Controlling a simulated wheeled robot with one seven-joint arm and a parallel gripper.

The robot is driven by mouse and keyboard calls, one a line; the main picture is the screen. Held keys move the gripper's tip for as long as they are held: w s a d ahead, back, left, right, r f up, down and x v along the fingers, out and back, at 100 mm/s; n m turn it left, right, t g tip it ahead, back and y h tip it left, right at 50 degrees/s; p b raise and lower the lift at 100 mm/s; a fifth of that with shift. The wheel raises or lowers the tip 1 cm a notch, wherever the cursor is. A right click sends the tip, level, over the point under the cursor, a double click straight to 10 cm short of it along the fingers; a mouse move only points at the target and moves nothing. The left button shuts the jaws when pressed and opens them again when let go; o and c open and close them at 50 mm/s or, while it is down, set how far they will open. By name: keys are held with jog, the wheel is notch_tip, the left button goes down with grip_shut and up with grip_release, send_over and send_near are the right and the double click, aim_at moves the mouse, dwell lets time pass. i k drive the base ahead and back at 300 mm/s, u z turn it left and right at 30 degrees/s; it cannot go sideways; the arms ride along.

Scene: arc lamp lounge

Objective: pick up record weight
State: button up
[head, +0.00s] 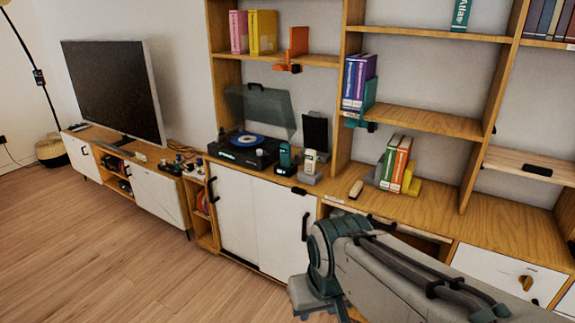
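A black turntable (243,153) with its smoky lid (262,108) raised stands on the long wooden cabinet, left of centre. A blue record (247,140) lies on its platter. I cannot make out a record weight for certain; several small dark and pale items stand on a low unit (187,166) left of the turntable, too small to tell apart. My arm reaches in from the lower right and bends down near the cabinet front. My gripper's fingers do not show.
A teal handset (284,157) and a pale handset (310,164) stand right of the turntable. Upright books (397,163) and a small wooden-looking item (356,189) are farther right. A television (115,88) stands at left. The wooden floor (110,245) in front is clear.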

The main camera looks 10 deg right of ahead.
aim_at(297, 160)
jog(key=u, duration=0.8)
jog(key=i, duration=1.9)
jog(key=z, duration=0.85)
jog(key=i, duration=0.85)
jog(key=z, duration=1.2)
jog(key=i, duration=0.35)
jog(key=z, duration=0.25)
